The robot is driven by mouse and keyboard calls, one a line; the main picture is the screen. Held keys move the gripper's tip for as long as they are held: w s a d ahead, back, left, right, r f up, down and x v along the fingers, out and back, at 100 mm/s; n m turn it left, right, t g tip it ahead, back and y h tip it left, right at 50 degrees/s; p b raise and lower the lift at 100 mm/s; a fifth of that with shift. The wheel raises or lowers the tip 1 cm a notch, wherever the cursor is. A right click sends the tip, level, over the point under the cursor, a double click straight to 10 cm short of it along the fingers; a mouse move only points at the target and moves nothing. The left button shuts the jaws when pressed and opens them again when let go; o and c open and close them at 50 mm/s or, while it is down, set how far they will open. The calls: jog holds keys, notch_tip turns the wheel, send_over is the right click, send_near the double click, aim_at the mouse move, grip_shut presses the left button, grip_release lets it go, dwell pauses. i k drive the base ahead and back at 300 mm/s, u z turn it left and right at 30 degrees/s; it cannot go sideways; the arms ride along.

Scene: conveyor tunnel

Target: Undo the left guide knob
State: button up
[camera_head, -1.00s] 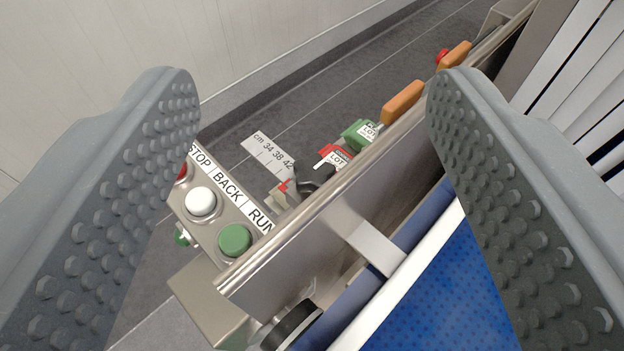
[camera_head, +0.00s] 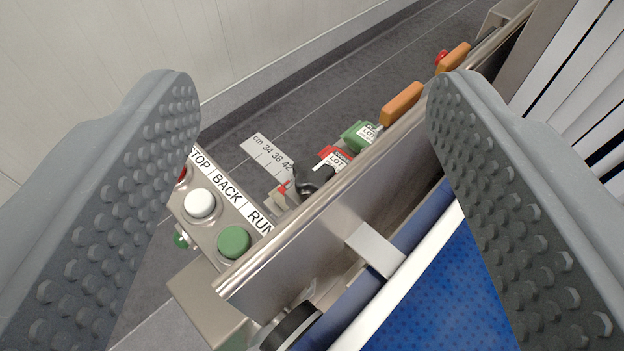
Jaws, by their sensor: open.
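My gripper (camera_head: 312,85) is open, its two grey studded fingers at the left and right of the view with nothing between them close up. A black knob (camera_head: 314,179) shows beyond and between the fingers, beside the metal side rail (camera_head: 300,230) of the conveyor. It sits by a white scale plate (camera_head: 267,158) marked cm 34 38 42, with a small red pointer (camera_head: 284,187) near it. The gripper does not touch the knob. The lower part of the knob is partly hidden by the rail.
A control box has a white button (camera_head: 200,203) and a green button (camera_head: 234,241), labelled STOP, BACK, RUN. Red (camera_head: 335,157) and green (camera_head: 358,135) LOT tags and orange handles (camera_head: 402,103) line the rail. The blue belt (camera_head: 450,290) lies right. Grey floor is clear beyond.

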aim_at(311, 174)
jog(key=u, duration=0.05)
jog(key=k, duration=0.35)
jog(key=u, duration=0.7)
jog(key=i, duration=0.75)
